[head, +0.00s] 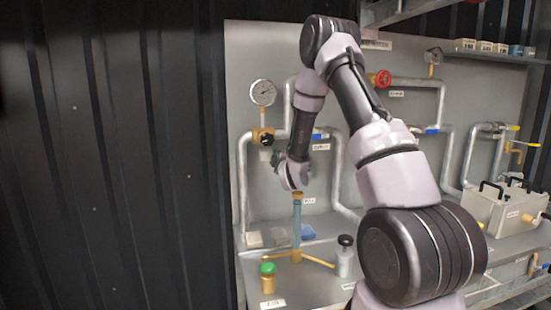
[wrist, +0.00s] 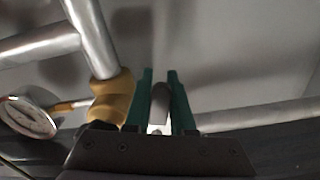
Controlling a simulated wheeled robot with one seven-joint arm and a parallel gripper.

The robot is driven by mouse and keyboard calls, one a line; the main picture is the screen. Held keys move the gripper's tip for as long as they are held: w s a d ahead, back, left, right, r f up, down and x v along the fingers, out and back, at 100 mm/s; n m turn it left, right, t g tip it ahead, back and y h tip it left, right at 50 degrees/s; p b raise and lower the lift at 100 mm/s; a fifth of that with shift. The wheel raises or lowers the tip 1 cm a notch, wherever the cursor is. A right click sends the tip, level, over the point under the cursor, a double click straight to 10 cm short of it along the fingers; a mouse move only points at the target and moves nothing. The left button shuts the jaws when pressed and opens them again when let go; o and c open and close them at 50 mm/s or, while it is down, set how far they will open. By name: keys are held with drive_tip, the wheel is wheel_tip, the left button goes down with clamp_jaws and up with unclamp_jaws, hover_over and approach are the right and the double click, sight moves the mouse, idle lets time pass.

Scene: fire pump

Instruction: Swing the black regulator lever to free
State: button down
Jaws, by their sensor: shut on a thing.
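The brass regulator body (head: 257,134) sits on the pipe at the left of the panel, below a round gauge (head: 263,93). A black part of the regulator lever (head: 267,140) shows at its right front. My gripper (head: 277,157) is beside it, just below and to the right. In the wrist view, the green fingers of my gripper (wrist: 160,76) are shut on a grey, rounded bar, which appears to be the lever (wrist: 160,104). The brass body (wrist: 109,98) and gauge (wrist: 28,117) are to the left there. The lever's far end and exact angle are hidden.
Grey pipes (head: 243,185) run up and across the panel. A clear blue tube (head: 297,225) stands below my wrist. A green-capped brass valve (head: 268,276) and a black-topped cylinder (head: 345,258) stand on the bench. A red handwheel (head: 383,78) is behind my arm.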

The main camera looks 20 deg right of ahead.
drive_tip(key=shift+r+n, duration=0.3)
drive_tip(key=shift+n, duration=0.5)
drive_tip(key=shift+r+n, duration=0.25)
drive_tip(key=shift+n, duration=0.55)
drive_tip(key=c, duration=0.8)
unclamp_jaws()
drive_tip(key=shift+o, duration=0.2)
drive_tip(key=s, duration=1)
drive_tip(key=shift+s, duration=0.4)
